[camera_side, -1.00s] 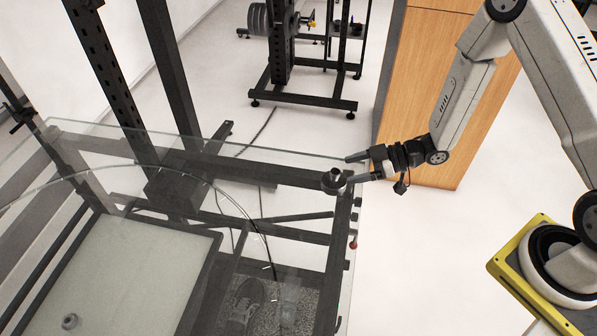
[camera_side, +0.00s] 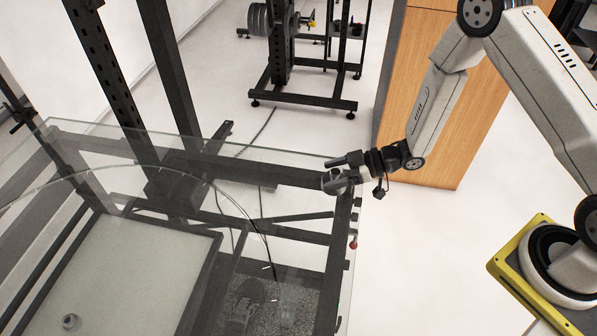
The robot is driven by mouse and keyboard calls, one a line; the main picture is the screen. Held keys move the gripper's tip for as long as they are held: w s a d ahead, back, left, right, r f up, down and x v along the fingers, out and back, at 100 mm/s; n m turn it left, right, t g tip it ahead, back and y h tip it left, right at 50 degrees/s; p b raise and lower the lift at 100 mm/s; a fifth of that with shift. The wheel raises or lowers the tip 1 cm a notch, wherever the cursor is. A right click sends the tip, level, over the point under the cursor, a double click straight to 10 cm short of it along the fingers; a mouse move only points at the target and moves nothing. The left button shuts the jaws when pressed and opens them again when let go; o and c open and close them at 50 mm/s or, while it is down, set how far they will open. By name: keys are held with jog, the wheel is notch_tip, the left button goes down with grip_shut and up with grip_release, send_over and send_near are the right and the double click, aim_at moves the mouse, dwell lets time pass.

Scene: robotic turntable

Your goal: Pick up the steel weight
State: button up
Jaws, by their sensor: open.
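The steel weight (camera_side: 329,182), a small dark grey metal piece, stands near the right edge of the glass top, in the middle of the view. My gripper (camera_side: 334,172) reaches in from the right, level with it. The jaws are open, with one finger over the weight's far side and the other overlapping its near side in the picture. The fingers partly hide the weight. I cannot tell whether either finger touches it.
The glass top (camera_side: 130,150) with a curved edge lies over a dark metal frame. A small grey ring-shaped piece (camera_side: 70,322) lies on a pale panel (camera_side: 120,275) at lower left. Dark uprights rise at left. A wooden cabinet (camera_side: 425,60) stands behind my arm.

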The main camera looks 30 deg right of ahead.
jog(key=shift+c, duration=0.3)
grip_shut()
dwell(1.1)
